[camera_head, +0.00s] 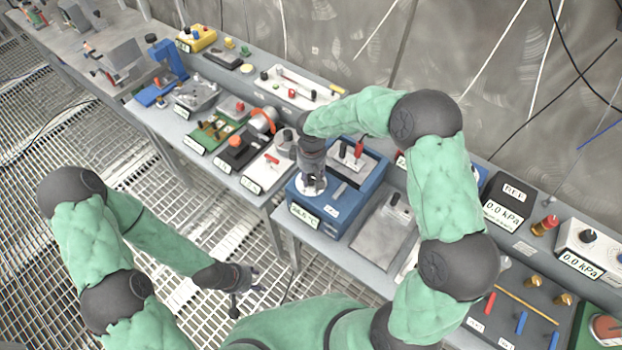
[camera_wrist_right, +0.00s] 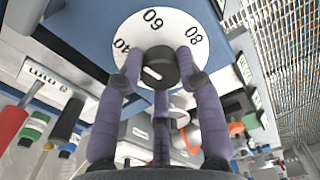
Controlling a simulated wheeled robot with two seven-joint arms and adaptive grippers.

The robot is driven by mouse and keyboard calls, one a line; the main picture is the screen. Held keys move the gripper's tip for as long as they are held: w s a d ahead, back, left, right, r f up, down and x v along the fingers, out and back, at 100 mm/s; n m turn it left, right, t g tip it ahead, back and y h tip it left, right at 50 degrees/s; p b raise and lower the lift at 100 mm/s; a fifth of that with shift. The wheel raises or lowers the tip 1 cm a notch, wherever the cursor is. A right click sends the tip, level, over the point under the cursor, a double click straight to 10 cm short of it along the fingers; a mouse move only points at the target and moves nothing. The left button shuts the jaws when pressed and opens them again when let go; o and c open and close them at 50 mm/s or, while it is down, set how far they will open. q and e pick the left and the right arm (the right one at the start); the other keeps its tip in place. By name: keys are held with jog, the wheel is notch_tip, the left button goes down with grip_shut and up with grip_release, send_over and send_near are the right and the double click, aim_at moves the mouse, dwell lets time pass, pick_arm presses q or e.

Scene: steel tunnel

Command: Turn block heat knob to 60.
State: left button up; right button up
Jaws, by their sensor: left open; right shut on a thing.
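The block heater (camera_head: 352,214) is a blue box with a white dial and a small display (camera_head: 304,215) that seems to show a temperature in °C. My right gripper (camera_head: 313,183) points down onto its dial and is shut on the knob. In the right wrist view the dark knob (camera_wrist_right: 160,66) sits between the fingers of the right gripper (camera_wrist_right: 158,78). The white dial (camera_wrist_right: 155,30) shows 40, 60 and 80; a white mark shows on the knob's lower left. My left gripper (camera_head: 240,285) is open and empty over the floor grating.
The heater stands on a grey bench (camera_head: 285,225) crowded with devices. Pressure displays (camera_head: 503,216) stand further right. The grating (camera_head: 215,225) in front is clear.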

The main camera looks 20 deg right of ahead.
aim_at(311, 179)
jog(key=m+b, duration=0.1)
jog(key=m, duration=0.1)
jog(key=m+b, duration=0.1)
jog(key=m, duration=0.1)
jog(key=shift+s+f, duration=0.2)
jog(key=shift+s+m+b, duration=0.1)
jog(key=shift+m+b, duration=0.7)
jog(key=shift+m, duration=0.9)
jog(key=o, duration=1.1)
jog(key=shift+s, duration=0.1)
jog(key=shift+o, duration=0.2)
jog(key=shift+a+r, duration=0.1)
jog(key=shift+w+r, duration=0.1)
jog(key=shift+w, duration=0.1)
jog(key=shift+r, duration=0.3)
notch_tip(311, 179, up, 11)
jog(key=shift+r, duration=0.15)
